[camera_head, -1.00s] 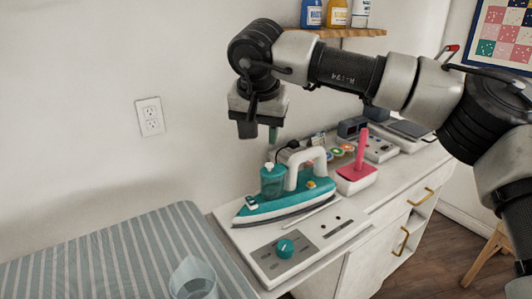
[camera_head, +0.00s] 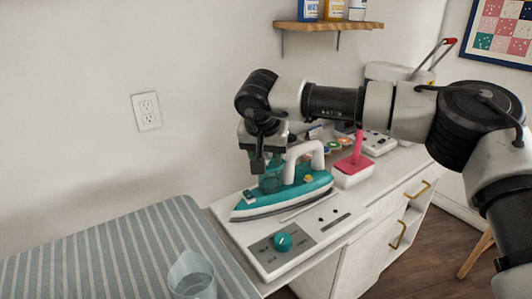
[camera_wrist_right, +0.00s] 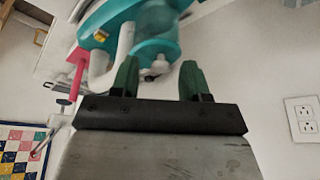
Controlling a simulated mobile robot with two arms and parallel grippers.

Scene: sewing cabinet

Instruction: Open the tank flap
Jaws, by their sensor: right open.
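A teal and white iron (camera_head: 285,194) rests on a white control base with a teal knob (camera_head: 283,241). Its translucent teal tank (camera_head: 271,181) stands at the left of the white handle and is partly hidden by my right gripper. My right gripper (camera_head: 265,163) points down at the tank's top in the head view. In the right wrist view the two green fingertips (camera_wrist_right: 158,72) are apart, with the tank (camera_wrist_right: 155,35) and its small pale flap or cap (camera_wrist_right: 157,70) just beyond the gap. I cannot tell whether they touch. My left gripper is not in view.
A pink-handled tool in a white holder (camera_head: 354,169) stands right of the iron. A clear cup (camera_head: 192,277) sits on the striped ironing board (camera_head: 95,260). A shelf with bottles (camera_head: 330,24) is above. The wall is close behind the iron.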

